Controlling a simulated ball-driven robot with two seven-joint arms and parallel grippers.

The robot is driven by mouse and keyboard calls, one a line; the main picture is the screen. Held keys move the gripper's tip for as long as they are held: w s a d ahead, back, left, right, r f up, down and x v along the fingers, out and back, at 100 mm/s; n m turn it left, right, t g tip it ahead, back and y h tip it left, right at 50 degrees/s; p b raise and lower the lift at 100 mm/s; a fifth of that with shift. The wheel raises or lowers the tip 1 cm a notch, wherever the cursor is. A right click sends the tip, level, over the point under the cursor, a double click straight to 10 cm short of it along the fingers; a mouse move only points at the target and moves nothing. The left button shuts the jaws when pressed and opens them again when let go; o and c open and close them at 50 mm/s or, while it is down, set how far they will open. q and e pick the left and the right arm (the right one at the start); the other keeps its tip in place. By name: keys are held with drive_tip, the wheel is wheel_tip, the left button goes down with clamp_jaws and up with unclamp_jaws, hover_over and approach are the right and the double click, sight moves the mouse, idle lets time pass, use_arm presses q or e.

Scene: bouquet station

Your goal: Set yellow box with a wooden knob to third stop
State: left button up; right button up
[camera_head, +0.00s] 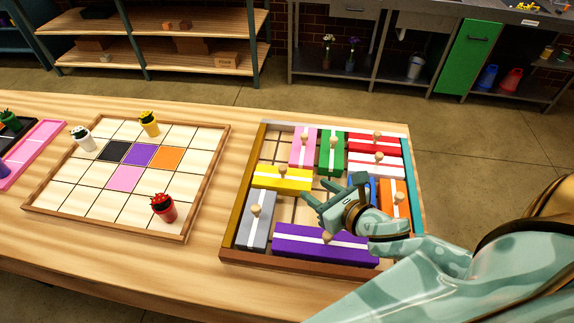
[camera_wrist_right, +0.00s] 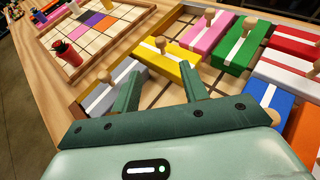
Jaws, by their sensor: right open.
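The yellow box (camera_head: 265,179) with a white stripe and a round wooden knob (camera_head: 281,171) lies lengthwise left to right in the wooden tray (camera_head: 242,180). Its left end is close to the tray's left wall. My right gripper (camera_head: 314,190) is open and empty, just right of the yellow box's right end and apart from its knob. In the right wrist view the yellow box (camera_wrist_right: 180,62) shows beyond the open fingers (camera_wrist_right: 160,76), with its knob (camera_wrist_right: 161,43) upright. My left gripper is not in view.
Around it in the tray are a pink box (camera_head: 300,150), a green box (camera_head: 331,158), a grey box (camera_head: 257,230), a purple box (camera_head: 300,243), plus red, white, blue and orange ones. Bare cells show above and below the yellow box. A grid board (camera_head: 60,185) with potted plants stands left.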

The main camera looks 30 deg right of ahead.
sight(285, 170)
drive_tip(key=b+x, duration=0.2)
drive_tip(key=x, duration=1.2)
drive_tip(key=shift+w+f, duration=0.15)
clamp_jaws()
drive_tip(key=s+d, duration=0.2)
drive_tip(key=s+d+p, duration=0.1)
drive_tip(key=d, duration=0.1)
drive_tip(key=s+d+p, duration=0.1)
drive_tip(key=s+d, duration=0.1)
drive_tip(key=d, duration=0.1)
drive_tip(key=shift+s+d, duration=0.1)
drive_tip(key=shift+s, duration=0.2)
drive_tip(key=shift+w, duration=0.15)
unclamp_jaws()
